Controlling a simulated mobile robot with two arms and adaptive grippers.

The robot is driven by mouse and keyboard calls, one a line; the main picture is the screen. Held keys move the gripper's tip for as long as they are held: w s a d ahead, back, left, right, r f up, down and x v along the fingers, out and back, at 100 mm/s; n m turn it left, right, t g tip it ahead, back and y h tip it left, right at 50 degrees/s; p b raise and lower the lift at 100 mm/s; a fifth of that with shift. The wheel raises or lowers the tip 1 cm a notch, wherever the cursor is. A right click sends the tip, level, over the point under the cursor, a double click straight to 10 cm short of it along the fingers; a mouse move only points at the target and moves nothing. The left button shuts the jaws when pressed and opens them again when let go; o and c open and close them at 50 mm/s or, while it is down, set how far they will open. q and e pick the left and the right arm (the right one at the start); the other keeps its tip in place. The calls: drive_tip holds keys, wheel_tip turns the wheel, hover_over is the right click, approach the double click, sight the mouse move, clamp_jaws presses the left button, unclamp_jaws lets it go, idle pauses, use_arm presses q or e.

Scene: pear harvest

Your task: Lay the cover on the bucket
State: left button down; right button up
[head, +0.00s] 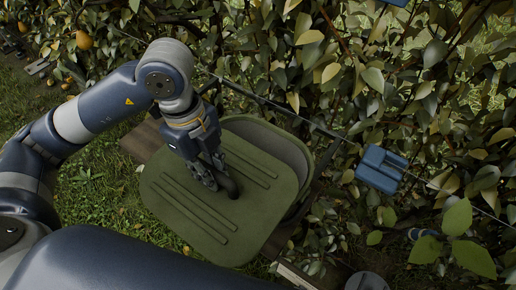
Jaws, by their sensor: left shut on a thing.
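The cover (175,212) is a flat olive-green lid with rounded corners, raised ribs and a dark handle in the middle. My left gripper (222,186) comes down from above and is shut on the cover's handle. The bucket (291,149) is green with a greyish inside, and shows behind the cover at its upper right. The cover hides most of the bucket and sits off to the lower left of it, so part of the opening stays bare. I cannot tell whether cover and bucket touch. My right gripper is not in view.
A leafy hedge (330,70) with wires runs close behind the bucket. A blue block-like object (381,169) hangs on a wire at the right. Wooden boards (142,139) show beside the cover. A yellow pear (84,40) hangs at upper left. Grass (95,195) lies at left.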

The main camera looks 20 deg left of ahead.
sight(251, 145)
use_arm(q)
drive_tip(key=w, duration=0.1)
drive_tip(key=w+d, duration=0.1)
drive_tip(key=w, duration=0.1)
drive_tip(key=w+p, duration=0.1)
drive_tip(key=shift+w+d, duration=0.3)
drive_tip(key=shift+d, duration=0.1)
drive_tip(key=w+d, duration=0.1)
drive_tip(key=w, duration=0.1)
drive_tip(key=w+p, duration=0.1)
drive_tip(key=w, duration=0.1)
drive_tip(key=w+d, duration=0.1)
drive_tip(key=w, duration=0.1)
drive_tip(key=shift+w+d+f+p, duration=0.1)
drive_tip(key=shift+d+f+p, duration=0.25)
drive_tip(key=shift+f, duration=0.05)
drive_tip(key=shift+w+d+f, duration=0.15)
drive_tip(key=shift+w+f, duration=0.05)
drive_tip(key=shift+w, duration=0.35)
wheel_tip(251, 145, down, 3)
drive_tip(key=shift+f+p, duration=0.15)
drive_tip(key=shift+p, duration=0.6)
drive_tip(key=shift+f, duration=0.1)
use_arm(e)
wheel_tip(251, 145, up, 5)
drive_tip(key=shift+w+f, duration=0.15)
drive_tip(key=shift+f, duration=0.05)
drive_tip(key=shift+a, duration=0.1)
